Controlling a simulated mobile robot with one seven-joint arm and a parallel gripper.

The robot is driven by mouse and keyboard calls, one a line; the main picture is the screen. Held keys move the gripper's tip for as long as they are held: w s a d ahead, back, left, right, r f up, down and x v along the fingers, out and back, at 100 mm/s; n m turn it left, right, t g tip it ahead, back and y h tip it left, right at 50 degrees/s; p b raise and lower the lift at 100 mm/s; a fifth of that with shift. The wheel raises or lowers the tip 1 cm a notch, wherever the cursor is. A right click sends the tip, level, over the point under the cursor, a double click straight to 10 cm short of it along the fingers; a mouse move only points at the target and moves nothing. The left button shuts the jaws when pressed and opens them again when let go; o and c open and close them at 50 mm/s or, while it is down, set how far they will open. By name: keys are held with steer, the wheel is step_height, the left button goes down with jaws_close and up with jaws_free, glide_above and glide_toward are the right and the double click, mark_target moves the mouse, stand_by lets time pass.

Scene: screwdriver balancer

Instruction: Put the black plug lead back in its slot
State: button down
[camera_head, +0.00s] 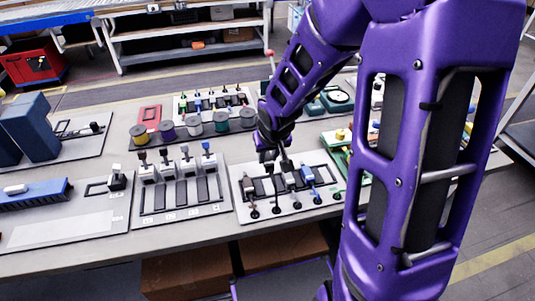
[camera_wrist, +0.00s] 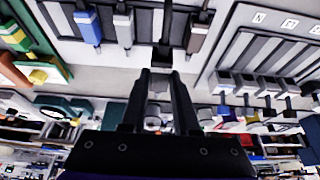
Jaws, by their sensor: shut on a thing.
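The plug board (camera_head: 240,205) lies on the bench in the middle of the head view. My gripper (camera_head: 268,160) is over the rear part of this board. The fingers partly hide the black plug. I cannot tell whether it touches its slot.
A board with several white-and-grey blocks (camera_head: 180,168) stands close on the left. Spools (camera_head: 194,126) sit behind. A green board (camera_head: 337,152) with yellow parts is close on the right. My arm hides much of the right side. The bench's front edge is clear.

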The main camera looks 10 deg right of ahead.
steer(key=shift+d+f, duration=0.15)
step_height(320, 180, down, 7)
steer(key=b, duration=0.7)
steer(key=shift+f, duration=0.2)
steer(key=shift+f+b, duration=0.6)
steer(key=shift+b, duration=0.15)
stand_by(0.4)
steer(key=c, duration=0.6)
jaws_free()
steer(key=shift+r, duration=0.1)
steer(key=p+v, duration=1)
steer(key=v, duration=0.7)
steer(key=shift+r+p, duration=0.15)
steer(key=shift+p, duration=0.25)
